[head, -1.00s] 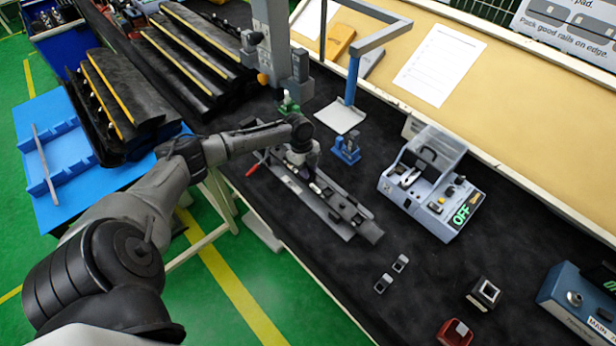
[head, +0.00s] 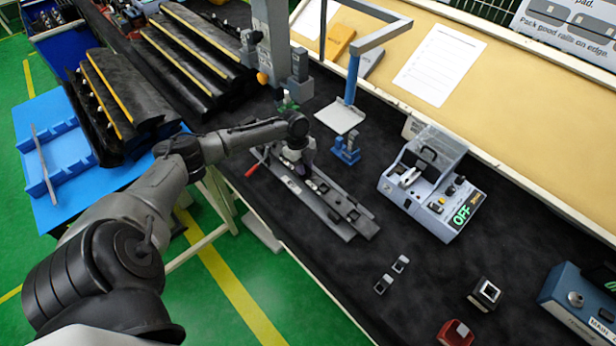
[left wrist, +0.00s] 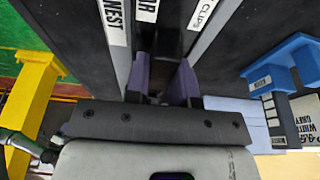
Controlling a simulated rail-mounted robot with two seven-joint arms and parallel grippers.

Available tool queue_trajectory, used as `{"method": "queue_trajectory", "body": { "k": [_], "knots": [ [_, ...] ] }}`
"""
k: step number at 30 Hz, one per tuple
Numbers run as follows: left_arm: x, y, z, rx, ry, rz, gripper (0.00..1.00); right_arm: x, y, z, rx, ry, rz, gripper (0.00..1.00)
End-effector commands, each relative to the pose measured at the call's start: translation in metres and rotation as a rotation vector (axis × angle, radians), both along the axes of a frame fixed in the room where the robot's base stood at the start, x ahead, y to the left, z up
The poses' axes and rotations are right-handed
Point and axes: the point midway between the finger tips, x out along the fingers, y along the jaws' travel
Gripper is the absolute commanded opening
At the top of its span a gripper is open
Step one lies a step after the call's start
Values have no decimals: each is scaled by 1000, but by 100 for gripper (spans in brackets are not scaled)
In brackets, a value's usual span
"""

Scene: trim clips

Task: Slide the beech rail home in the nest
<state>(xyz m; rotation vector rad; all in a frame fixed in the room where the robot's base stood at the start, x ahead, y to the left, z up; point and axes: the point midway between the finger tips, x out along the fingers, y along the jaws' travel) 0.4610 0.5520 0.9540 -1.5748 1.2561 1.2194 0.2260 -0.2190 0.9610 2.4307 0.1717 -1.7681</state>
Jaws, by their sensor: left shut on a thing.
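The nest (head: 322,213) is a long grey fixture lying diagonally near the front edge of the bench in the head view. Its labelled strip (left wrist: 117,22) shows in the left wrist view. My left gripper (head: 298,168) is over the upper-left part of the nest, pointing down. In the left wrist view its purple-padded fingers (left wrist: 164,82) reach into the dark channel between labelled strips and are shut on a narrow piece, taken to be the beech rail. The fingers hide most of it, and no beech colour can be made out. My right gripper is out of view.
A red-handled tool (head: 252,170) is at the nest's upper-left end. A blue stand (head: 346,150) is behind the nest. A grey device with an OFF display (head: 430,195) stands to the right.

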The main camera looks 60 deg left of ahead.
Motion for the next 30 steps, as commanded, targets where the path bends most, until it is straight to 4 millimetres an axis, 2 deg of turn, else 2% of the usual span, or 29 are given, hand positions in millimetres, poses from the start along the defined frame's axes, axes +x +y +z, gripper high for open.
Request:
{"method": "queue_trajectory", "body": {
  "k": [11,12,20,30],
  "knots": [
    [-4,8,-4,3,6,1,0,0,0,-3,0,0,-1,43],
    [-4,8,-4,3,7,0,26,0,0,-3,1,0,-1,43],
    [-3,7,-2,1,4,0,51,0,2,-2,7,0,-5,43],
    [-2,4,-1,0,3,-1,53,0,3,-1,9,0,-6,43]
  ]
}}
